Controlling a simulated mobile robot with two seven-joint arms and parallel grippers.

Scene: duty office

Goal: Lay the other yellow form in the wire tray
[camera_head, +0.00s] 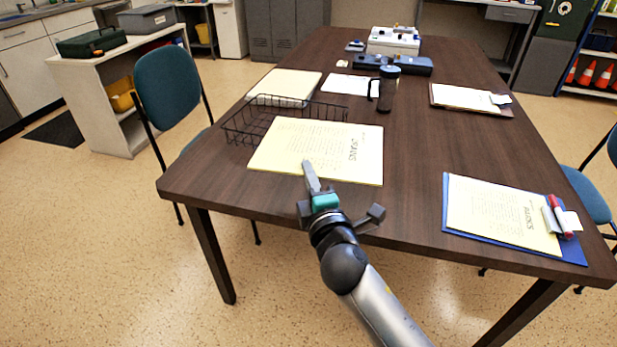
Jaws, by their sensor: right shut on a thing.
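A yellow form (325,145) with printed lines and a dark heading is at the table's near left. My right gripper (307,166) is shut on its near edge. The form looks flat and covers the right front part of the black wire tray (234,128) from view. I cannot tell whether it touches the tray or the table. I see no paper in the visible part of the tray. A second yellow form (495,214) lies on a blue clipboard (572,250) at the near right. My left gripper is not in view.
A cream folder (285,84) lies behind the tray. A white sheet (347,84), a dark bottle (388,90) and a brown clipboard (470,99) are farther back. A blue chair (167,88) stands left of the table (415,150). The table's middle is clear.

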